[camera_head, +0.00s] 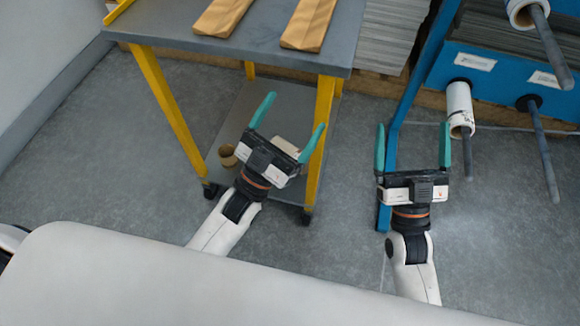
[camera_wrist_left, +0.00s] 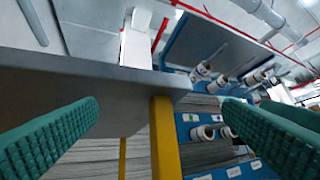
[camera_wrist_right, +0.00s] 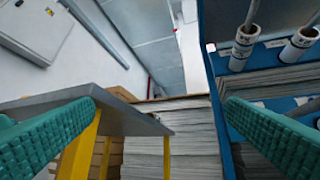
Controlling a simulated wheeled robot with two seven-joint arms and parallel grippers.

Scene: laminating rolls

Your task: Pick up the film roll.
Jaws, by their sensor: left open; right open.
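White film rolls sit on dark rods on the blue rack at the right. In the head view one film roll (camera_head: 459,106) is on a lower rod and another film roll (camera_head: 519,12) is at the top edge. The left wrist view shows several small rolls, one of them a film roll (camera_wrist_left: 204,69). The right wrist view shows a film roll (camera_wrist_right: 243,46) and a second film roll (camera_wrist_right: 300,43). My right gripper (camera_head: 412,130) is open and empty, left of the lower roll and apart from it. My left gripper (camera_head: 294,114) is open and empty beside the cart.
A bare rod (camera_head: 540,148) juts from the blue rack (camera_head: 497,84). Grey floor is clear at the left.

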